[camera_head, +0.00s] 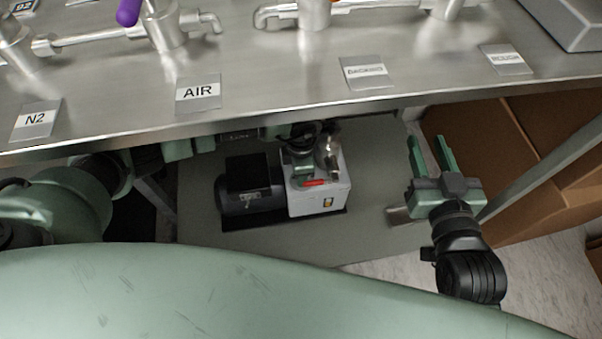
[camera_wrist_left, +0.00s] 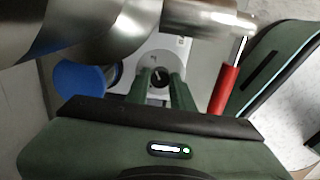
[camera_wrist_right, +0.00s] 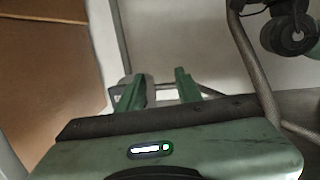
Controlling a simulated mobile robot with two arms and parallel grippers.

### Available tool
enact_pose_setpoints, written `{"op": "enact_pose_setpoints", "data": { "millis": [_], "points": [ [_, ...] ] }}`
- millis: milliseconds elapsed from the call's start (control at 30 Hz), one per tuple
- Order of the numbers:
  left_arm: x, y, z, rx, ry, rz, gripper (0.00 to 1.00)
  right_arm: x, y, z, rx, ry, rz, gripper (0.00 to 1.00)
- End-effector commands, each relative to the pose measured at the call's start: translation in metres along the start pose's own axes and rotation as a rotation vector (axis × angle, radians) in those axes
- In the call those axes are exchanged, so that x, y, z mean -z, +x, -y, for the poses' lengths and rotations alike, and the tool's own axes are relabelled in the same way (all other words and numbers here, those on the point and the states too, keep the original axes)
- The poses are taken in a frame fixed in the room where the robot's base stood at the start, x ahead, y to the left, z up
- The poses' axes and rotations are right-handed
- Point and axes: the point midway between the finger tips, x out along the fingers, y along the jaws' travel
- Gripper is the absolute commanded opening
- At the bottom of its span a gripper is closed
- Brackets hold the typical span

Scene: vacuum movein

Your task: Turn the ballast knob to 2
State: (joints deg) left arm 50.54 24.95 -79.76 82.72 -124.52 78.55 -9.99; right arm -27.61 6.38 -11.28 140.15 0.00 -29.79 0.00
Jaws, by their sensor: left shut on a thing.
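The vacuum pump (camera_head: 333,196), a grey-white box with a black motor (camera_head: 250,200), stands on the floor under the steel bench. The ballast knob (camera_wrist_left: 159,75), small and round with a black mark on its face, is on the pump in the left wrist view. My left gripper (camera_wrist_left: 163,77) is shut on the knob, one finger at each side. The dial numbers are too small to read. My right gripper (camera_head: 430,146) is open and empty, right of the pump.
A red handle (camera_wrist_left: 228,88), a blue cap (camera_wrist_left: 85,80) and metal pipes (camera_wrist_left: 205,18) crowd my left gripper. The bench (camera_head: 270,100) overhangs the pump. Cardboard boxes (camera_head: 540,190) stand at the right. Floor between pump and right gripper is clear.

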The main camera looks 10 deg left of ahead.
Motion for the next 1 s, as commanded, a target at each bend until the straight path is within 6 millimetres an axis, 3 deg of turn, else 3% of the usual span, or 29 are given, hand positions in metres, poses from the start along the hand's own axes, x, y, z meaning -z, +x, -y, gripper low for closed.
{"op": "enact_pose_setpoints", "data": {
  "millis": [667, 700, 767, 1000],
  "points": [
    [0.0004, 0.0001, -0.0003, 0.000, 0.069, -0.001, 0.00, 0.0118, 0.0011, 0.0016, 0.003, 0.001, -0.060, 0.35],
    [0.0004, 0.0001, -0.0003, 0.000, 0.069, -0.001, 0.26, 0.0119, 0.0011, 0.0016, 0.003, 0.001, -0.060, 0.35],
    [0.0004, 0.0001, -0.0003, 0.000, 0.069, -0.001, 0.43, 0.0118, 0.0011, 0.0016, 0.003, 0.001, -0.060, 0.35],
    [0.0002, 0.0001, -0.0002, 0.000, 0.068, 0.000, 0.45, 0.0116, 0.0011, 0.0015, 0.003, 0.001, -0.059, 0.35]
  ]
}}
